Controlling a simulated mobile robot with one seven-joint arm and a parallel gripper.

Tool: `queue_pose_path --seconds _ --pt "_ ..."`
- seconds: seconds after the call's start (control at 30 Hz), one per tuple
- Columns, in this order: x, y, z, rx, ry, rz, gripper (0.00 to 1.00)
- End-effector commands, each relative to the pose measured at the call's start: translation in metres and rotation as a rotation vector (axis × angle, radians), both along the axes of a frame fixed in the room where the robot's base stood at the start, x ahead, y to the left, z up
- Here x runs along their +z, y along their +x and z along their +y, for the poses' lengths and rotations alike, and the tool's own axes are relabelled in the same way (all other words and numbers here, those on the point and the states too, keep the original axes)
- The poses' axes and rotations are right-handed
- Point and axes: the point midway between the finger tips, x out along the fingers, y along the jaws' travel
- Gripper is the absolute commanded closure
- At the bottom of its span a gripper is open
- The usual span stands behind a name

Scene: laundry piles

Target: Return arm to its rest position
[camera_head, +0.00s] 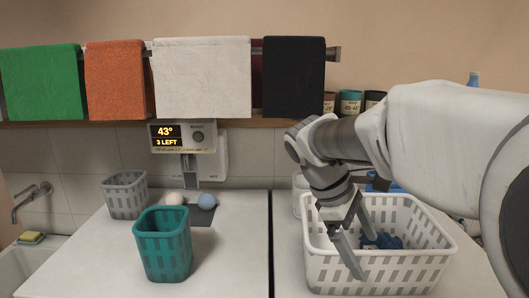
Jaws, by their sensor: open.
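My arm reaches in from the right, with its gripper (350,238) pointing down into the white laundry basket (420,262). The gripper is open, its fingers spread, at the left part of the basket. A dark blue cloth (382,241) lies inside the basket just right of the fingers. I cannot tell whether a finger touches it.
A teal basket (163,245) and a grey basket (125,195) stand on the left counter. Towels hang from a rail above, including a white one (202,78). A sink (30,262) is at far left.

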Motion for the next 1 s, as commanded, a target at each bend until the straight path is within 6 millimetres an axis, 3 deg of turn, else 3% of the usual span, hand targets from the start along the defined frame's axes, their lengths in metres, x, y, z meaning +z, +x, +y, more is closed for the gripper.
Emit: queue_pose_path --seconds 0.2,0.5,0.73,1.0 --pt "-0.002 -0.049 0.008 -0.203 0.215 -0.205 0.00" --pt "-0.018 -0.104 0.023 -0.523 0.470 -0.495 0.00" --pt "-0.030 -0.128 0.034 -0.720 0.613 -0.658 0.00" --pt "-0.036 -0.135 0.037 -0.800 0.667 -0.719 0.00"
